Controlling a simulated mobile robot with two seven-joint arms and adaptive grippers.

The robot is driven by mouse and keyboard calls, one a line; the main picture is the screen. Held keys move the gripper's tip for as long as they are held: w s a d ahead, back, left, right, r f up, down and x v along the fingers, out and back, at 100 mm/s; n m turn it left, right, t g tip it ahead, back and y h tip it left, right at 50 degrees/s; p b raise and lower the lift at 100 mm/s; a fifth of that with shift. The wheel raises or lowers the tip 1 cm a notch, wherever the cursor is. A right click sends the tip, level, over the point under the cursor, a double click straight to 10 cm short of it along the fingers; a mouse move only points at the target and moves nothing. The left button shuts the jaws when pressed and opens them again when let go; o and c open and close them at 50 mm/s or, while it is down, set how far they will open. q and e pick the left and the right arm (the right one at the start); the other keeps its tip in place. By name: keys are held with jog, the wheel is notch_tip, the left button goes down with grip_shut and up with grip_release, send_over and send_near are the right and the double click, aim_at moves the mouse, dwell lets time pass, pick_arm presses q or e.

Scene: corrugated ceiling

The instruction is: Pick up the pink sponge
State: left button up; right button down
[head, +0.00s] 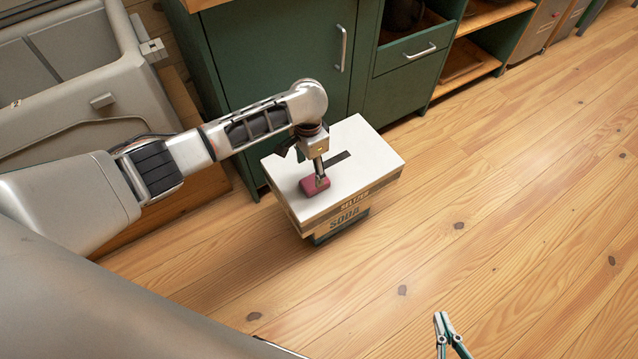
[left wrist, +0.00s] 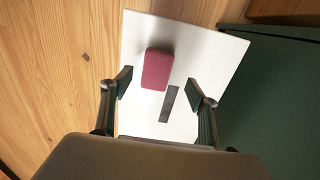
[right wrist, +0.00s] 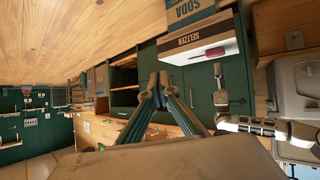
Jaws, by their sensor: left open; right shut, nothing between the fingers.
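My right gripper (head: 441,318) is shut and empty, over the floor at the bottom of the head view, away from the carton.
A dark strip (left wrist: 168,103) lies on the carton top beside the sponge. A green cabinet (head: 270,60) stands right behind the carton, and a grey sink unit (head: 70,80) is at the left. The wooden floor (head: 500,200) to the right is clear.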

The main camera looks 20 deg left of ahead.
aim_at(310, 183)
pick_arm(q)
jog(key=f, duration=0.1)
jog(key=f+b, duration=0.1)
jog(key=f, duration=0.1)
jog(key=shift+s, duration=0.2)
jog(key=f, duration=0.1)
jog(key=f+b, duration=0.1)
jog(key=f, duration=0.1)
jog(key=f+b, duration=0.1)
jog(key=shift+s+f, duration=0.2)
jog(key=shift+s, duration=0.15)
jog(key=shift+w+f+b, duration=0.1)
jog(key=shift+f+b, duration=0.1)
jog(key=shift+b, duration=0.2)
jog(key=shift+w+r, duration=0.2)
jog(key=shift+r, duration=0.15)
jog(key=c, duration=0.9)
pick_arm(e)
jog(key=shift+m+t+y, duration=0.4)
jog(key=shift+m+y, duration=0.1)
jog(key=shift+m, duration=0.1)
jog(key=a, duration=0.1)
jog(key=w+a+r, duration=0.1)
jog(key=a+r, duration=0.1)
jog(key=shift+w+a+r, duration=0.1)
jog(key=shift+w+a, duration=0.15)
